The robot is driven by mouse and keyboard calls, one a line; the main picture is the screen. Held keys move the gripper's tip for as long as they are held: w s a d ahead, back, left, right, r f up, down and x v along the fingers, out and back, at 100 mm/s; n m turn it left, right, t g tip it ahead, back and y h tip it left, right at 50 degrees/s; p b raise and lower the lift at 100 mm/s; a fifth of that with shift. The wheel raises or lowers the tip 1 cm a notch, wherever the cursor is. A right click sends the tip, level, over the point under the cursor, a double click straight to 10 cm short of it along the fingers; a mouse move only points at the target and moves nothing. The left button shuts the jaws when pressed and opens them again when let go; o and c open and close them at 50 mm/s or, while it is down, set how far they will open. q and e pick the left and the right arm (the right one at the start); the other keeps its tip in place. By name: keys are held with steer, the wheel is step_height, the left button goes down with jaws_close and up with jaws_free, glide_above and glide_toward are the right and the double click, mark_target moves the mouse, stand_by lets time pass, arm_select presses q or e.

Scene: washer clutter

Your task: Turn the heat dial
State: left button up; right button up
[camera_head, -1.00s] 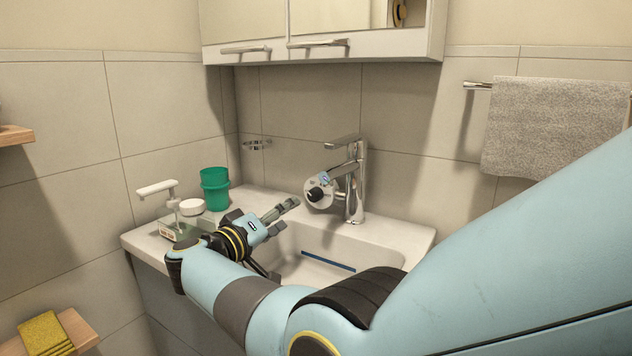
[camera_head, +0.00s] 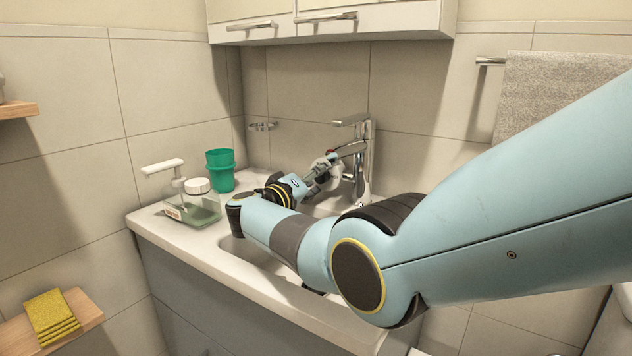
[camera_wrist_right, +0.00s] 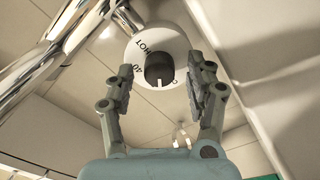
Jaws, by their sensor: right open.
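The heat dial shows in the right wrist view as a white disc (camera_wrist_right: 148,50) marked "HOT", with a dark knob (camera_wrist_right: 158,68) in its middle and a small white mark at the knob's edge. In the head view the dial (camera_head: 334,174) sits beside the chrome faucet (camera_head: 364,165), largely hidden by my right gripper (camera_head: 325,168). My right gripper (camera_wrist_right: 166,78) is open, its fingers apart to the left and right of the knob in the wrist view. I cannot tell whether they touch it. My left gripper is not in view.
A green cup (camera_head: 220,172) and a soap dispenser (camera_head: 185,200) stand on the left of the sink counter (camera_head: 190,245). A cabinet (camera_head: 390,22) hangs above. A grey towel (camera_head: 545,90) hangs at right. Yellow cloths (camera_head: 50,315) lie on a low shelf at left.

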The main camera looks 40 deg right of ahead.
jaws_close()
steer(key=shift+m, duration=0.4)
steer(key=m, duration=0.6)
steer(key=shift+s+m, duration=0.1)
steer(key=shift+m, duration=0.2)
steer(key=m, duration=0.3)
steer(key=shift+f, duration=0.1)
steer(key=m+b, duration=0.1)
steer(key=m, duration=0.3)
steer(key=shift+m, duration=0.3)
